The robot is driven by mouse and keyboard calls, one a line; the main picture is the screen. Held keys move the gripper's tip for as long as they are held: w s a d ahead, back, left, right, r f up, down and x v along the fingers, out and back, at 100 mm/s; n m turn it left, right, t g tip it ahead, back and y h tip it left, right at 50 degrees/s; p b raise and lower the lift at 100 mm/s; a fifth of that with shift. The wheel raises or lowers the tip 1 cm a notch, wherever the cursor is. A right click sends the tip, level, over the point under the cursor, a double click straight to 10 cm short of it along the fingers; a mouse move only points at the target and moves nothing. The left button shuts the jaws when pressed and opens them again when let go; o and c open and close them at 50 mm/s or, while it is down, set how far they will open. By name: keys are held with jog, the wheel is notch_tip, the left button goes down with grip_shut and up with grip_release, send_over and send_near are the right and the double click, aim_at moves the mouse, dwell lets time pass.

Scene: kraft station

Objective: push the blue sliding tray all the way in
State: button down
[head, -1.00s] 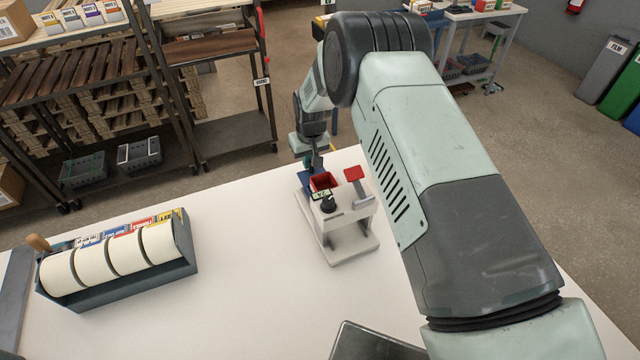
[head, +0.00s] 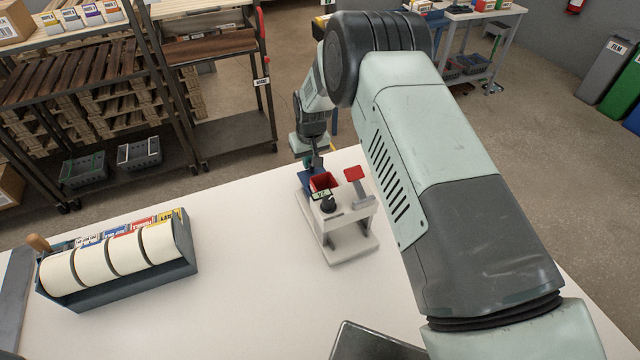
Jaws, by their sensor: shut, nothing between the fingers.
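The blue sliding tray (head: 305,180) shows as a small blue part on the far side of a grey-white stand (head: 347,246) at the table's far edge. Most of it is hidden behind the stand's red bin (head: 321,182) and my gripper. My gripper (head: 316,166) is shut and empty, pointing down at the tray's far end, just behind the red bin. I cannot tell whether the fingertips touch the tray. How far the tray sticks out of the stand is also hard to tell.
The stand also carries a black knob (head: 328,204) and a red paddle (head: 353,173). A rack of white label rolls (head: 120,255) stands at the left of the table (head: 250,290). A dark flat item (head: 375,343) lies at the front edge. The table between is clear.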

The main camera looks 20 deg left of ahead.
aim_at(320, 184)
jog(key=shift+s+d, duration=0.1)
jog(key=shift+d, duration=0.05)
jog(key=shift+s+d, duration=2.05)
jog(key=shift+s, duration=0.05)
dwell(0.4)
jog(key=shift+s+d, duration=0.95)
jog(key=shift+d, duration=0.05)
jog(key=shift+s+d, duration=0.1)
jog(key=shift+s, duration=0.05)
dwell(0.6)
jog(key=shift+w+a, duration=0.3)
jog(key=shift+w, duration=0.05)
jog(key=shift+r, duration=3.55)
